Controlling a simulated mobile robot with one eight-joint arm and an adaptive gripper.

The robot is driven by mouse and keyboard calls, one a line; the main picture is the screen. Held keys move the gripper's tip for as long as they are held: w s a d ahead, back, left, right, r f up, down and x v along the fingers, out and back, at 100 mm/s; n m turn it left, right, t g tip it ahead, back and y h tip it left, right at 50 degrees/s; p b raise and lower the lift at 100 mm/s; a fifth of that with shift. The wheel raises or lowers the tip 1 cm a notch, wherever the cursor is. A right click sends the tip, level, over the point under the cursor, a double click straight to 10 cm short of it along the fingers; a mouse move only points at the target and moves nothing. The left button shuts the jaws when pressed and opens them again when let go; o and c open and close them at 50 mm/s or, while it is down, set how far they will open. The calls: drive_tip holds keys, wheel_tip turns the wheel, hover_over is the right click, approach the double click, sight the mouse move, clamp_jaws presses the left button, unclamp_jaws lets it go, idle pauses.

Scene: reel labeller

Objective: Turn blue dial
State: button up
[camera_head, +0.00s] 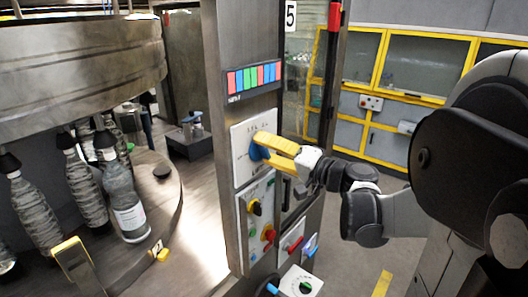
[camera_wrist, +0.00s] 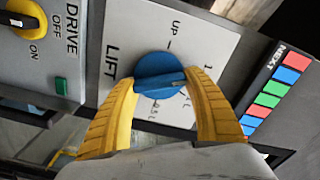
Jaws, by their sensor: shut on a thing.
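The blue dial (camera_wrist: 160,78) sits on a pale panel (camera_wrist: 205,38) marked LIFT and UP.
A yellow and black DRIVE switch (camera_wrist: 25,20) and a green button (camera_wrist: 61,85) are beside the LIFT panel. A coloured NEXT strip (camera_head: 254,77) is above it. Bottles (camera_head: 122,198) stand on a round table at left. Yellow-framed cabinets (camera_head: 415,65) stand behind.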

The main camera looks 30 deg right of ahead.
drive_tip(key=shift+f+m+b, duration=0.1)
drive_tip(key=shift+m+b, duration=0.25)
drive_tip(key=shift+m, duration=1.35)
drive_tip(key=o, duration=1.2)
drive_tip(key=v, duration=1.2)
